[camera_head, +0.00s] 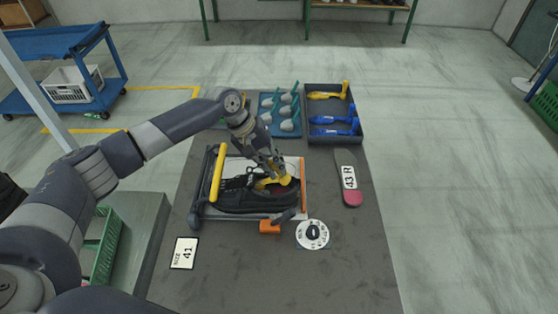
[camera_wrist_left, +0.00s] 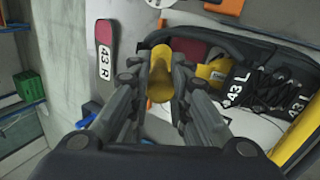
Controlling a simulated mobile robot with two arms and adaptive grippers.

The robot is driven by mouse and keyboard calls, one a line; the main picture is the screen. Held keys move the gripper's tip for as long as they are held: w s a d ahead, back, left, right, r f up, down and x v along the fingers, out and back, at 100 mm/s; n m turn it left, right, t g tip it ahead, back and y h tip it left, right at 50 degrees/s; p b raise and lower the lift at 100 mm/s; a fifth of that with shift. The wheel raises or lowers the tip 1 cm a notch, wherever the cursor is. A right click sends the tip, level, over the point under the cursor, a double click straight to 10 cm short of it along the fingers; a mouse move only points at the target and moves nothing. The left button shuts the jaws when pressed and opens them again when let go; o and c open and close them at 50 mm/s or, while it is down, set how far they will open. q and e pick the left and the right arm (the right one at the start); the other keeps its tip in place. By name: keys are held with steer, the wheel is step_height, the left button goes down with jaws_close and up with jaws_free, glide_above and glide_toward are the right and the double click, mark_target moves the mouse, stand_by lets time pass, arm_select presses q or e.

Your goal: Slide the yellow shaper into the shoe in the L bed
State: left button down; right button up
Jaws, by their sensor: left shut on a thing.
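The black shoe (camera_head: 240,200) lies on its side in the bed (camera_head: 198,215) on the table; in the left wrist view the shoe (camera_wrist_left: 272,55) has tags reading 43 L. My left gripper (camera_head: 272,176) is shut on the yellow shaper (camera_head: 286,181), at the shoe's opening. In the left wrist view the shaper (camera_wrist_left: 160,88) sits between the fingers (camera_wrist_left: 160,75), and another yellow part (camera_wrist_left: 210,72) shows inside the shoe opening. The fingers hide part of the shaper, so I cannot tell how deep it sits. My right gripper is in neither view.
A dark tray (camera_head: 352,137) holds one yellow and two blue shapers. A blue tray (camera_head: 290,132) with several teal-and-white pieces stands beside it. A 43 R insole (camera_head: 348,180), a round dial (camera_head: 312,234) and a size 41 card (camera_head: 184,253) lie around the bed. The front right table is clear.

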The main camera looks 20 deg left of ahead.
arm_select(q)
steer(key=shift+d+f+y+p, duration=0.3)
steer(key=shift+f+y+p, duration=0.1)
steer(key=shift+y+p, duration=0.15)
steer(key=shift+d+f+y+p, duration=0.25)
steer(key=shift+f+p, duration=0.2)
steer(key=shift+f, duration=0.15)
steer(key=shift+a+f+g+y+p, duration=0.35)
steer(key=shift+a+f+y, duration=0.15)
steer(key=shift+a+f, duration=0.3)
steer(key=shift+d+f, duration=0.1)
steer(key=c, duration=1.4)
jaws_free()
steer(key=shift+s, duration=0.1)
